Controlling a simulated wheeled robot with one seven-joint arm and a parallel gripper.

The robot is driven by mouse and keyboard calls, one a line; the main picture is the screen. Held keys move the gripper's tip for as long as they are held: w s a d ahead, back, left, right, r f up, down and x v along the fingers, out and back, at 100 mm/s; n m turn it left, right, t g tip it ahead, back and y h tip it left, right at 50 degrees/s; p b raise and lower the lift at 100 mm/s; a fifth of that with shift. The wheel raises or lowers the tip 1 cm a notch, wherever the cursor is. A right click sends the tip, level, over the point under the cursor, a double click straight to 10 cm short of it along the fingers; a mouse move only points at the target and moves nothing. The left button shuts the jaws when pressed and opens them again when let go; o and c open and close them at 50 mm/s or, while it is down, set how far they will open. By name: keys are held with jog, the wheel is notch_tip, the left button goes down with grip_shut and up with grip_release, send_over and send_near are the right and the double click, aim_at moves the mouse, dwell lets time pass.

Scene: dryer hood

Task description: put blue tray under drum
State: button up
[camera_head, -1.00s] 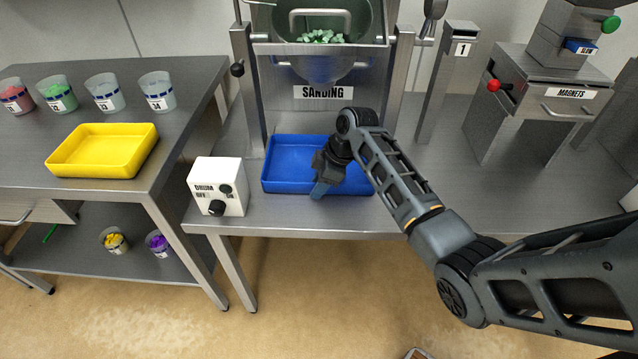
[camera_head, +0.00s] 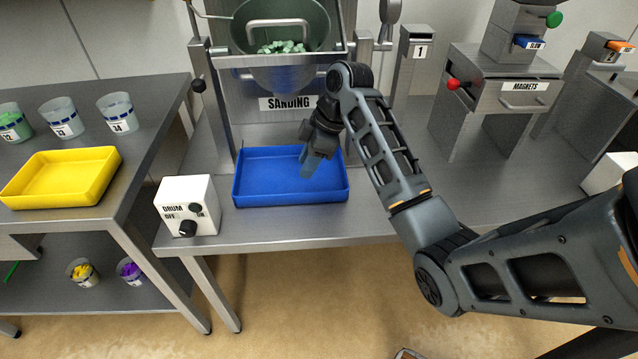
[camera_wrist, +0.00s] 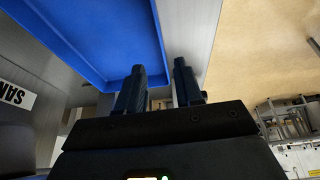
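The blue tray (camera_head: 257,178) sits flat on the steel bench, in front of and below the sanding drum (camera_head: 245,27). It looks empty. The drum holds pale green pieces. My gripper (camera_head: 311,168) is above the tray's right half in the head view, pointing down, and hides part of its inside. In the wrist view the two fingers (camera_wrist: 160,80) are apart with nothing gripped. The tray (camera_wrist: 100,35) fills the upper left there, and its rim shows between the fingers. The tray looks free of the fingers.
A white drum control box (camera_head: 188,205) stands just left of the tray. A yellow tray (camera_head: 62,177) and several cups are on the left table. Steel posts flank the drum. The magnets unit (camera_head: 497,95) stands at the right. Bench right of my arm is mostly clear.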

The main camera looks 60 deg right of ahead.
jog(key=s+a+f+m+t, duration=0.1)
jog(key=s+a+f+m, duration=0.15)
jog(key=a, duration=0.45)
jog(key=s+a+f+m+t+h, duration=0.1)
jog(key=a+f+t, duration=0.1)
jog(key=a+f, duration=0.3)
jog(key=s+a+f+m+t, duration=0.1)
jog(key=s+a+f, duration=0.1)
jog(key=a, duration=0.6)
jog(key=s+a+r+m+t+h, duration=0.1)
jog(key=s+a+m+t+h, duration=0.3)
jog(key=s, duration=0.7)
jog(key=s+a+r+t+y, duration=0.1)
jog(key=s+r+t+y, duration=0.1)
jog(key=s+r, duration=1.5)
jog(key=shift+a+n+t, duration=0.2)
jog(key=shift+n+t, duration=0.25)
jog(key=shift+t, duration=0.15)
jog(key=shift+w, duration=0.15)
